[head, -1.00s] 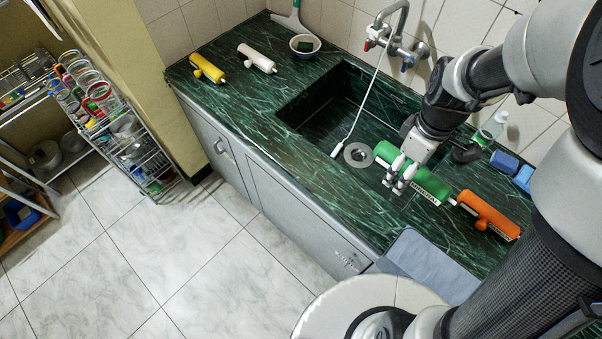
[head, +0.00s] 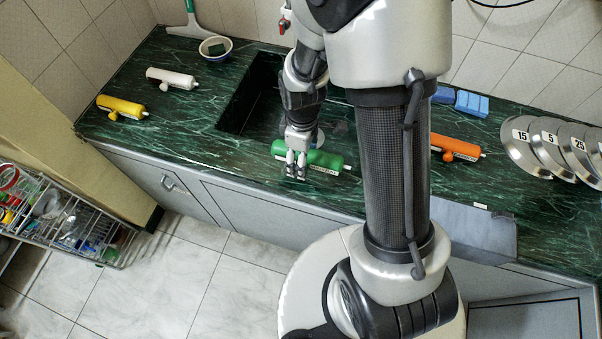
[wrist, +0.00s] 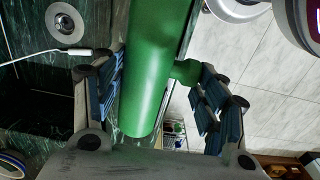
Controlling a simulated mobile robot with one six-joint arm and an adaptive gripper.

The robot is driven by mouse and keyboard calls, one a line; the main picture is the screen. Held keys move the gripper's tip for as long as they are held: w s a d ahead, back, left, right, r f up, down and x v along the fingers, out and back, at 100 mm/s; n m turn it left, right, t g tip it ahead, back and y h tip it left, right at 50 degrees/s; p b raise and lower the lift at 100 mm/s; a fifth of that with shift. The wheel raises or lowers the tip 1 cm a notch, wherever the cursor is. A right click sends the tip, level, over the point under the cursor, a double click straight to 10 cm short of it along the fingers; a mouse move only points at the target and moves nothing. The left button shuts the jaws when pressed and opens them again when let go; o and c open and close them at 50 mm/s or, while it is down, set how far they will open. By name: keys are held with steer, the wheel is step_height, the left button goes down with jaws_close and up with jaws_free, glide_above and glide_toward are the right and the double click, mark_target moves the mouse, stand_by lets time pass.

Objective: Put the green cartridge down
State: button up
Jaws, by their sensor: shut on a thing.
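The green cartridge (head: 325,158) is a cylinder with a dark label, lying roughly level at the front side of the sink. My gripper (head: 295,168) is shut on it near its left end, in the head view. In the wrist view the green cartridge (wrist: 152,70) runs between the blue-padded fingers of my gripper (wrist: 160,88), with its side stub by the right finger. I cannot tell whether the cartridge touches the counter. Part of the sink is hidden behind my arm.
The yellow cartridge (head: 122,107) and white cartridge (head: 171,78) lie on the green counter (head: 150,135) at left. The orange cartridge (head: 455,147) lies to the right, beyond my arm. The sink (head: 250,95) is behind my gripper.

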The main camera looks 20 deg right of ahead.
steer(key=shift+f+b, duration=1.05)
steer(key=shift+f, duration=2.95)
steer(key=shift+f, duration=0.25)
steer(key=o, duration=1.2)
steer(key=shift+o, duration=0.2)
steer(key=shift+r, duration=0.1)
